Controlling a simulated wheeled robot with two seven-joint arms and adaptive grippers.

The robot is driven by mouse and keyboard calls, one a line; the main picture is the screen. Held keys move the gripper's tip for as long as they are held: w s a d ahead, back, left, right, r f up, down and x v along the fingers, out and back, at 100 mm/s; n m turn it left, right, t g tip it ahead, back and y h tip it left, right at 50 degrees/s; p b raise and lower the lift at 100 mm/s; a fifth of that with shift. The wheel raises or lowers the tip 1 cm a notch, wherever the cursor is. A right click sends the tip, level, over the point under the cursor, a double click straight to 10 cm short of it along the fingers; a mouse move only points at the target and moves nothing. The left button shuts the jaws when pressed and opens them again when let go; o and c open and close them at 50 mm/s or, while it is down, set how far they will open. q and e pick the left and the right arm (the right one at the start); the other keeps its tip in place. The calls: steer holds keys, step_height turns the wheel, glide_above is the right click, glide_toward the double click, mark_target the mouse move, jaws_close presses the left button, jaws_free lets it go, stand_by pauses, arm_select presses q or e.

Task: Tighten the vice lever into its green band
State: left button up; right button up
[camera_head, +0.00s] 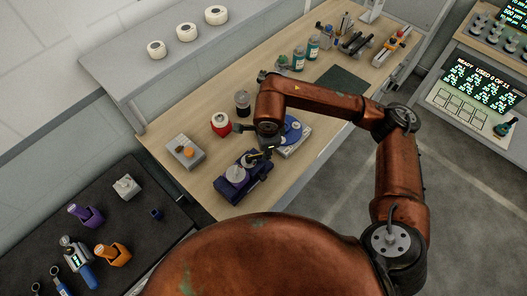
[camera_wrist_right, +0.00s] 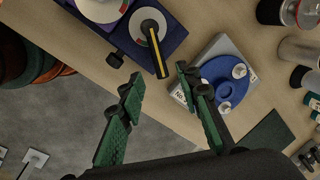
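The vice (camera_head: 243,182) is a dark blue-purple block with silver round parts, near the front edge of the wooden bench. Its lever (camera_head: 262,153) is black with a yellow stripe; in the right wrist view the lever (camera_wrist_right: 155,48) runs from a silver disc toward my gripper. I cannot make out a green band. My right gripper (camera_wrist_right: 158,82) has green fingers spread wide, with the lever's free end showing between the fingertips. I cannot tell how far apart in depth they are. In the head view my wrist hides most of the gripper. My left gripper is not in view.
A grey box with a blue disc (camera_wrist_right: 222,86) and white knobs sits right beside the vice. A red-banded jar (camera_head: 221,124), a dark cylinder (camera_head: 242,103) and a grey box with an orange knob (camera_head: 185,152) stand behind and left. A green mat (camera_head: 343,84) lies to the right.

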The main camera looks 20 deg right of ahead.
step_height(320, 180, up, 7)
steer(key=s, duration=0.1)
steer(key=shift+s, duration=0.2)
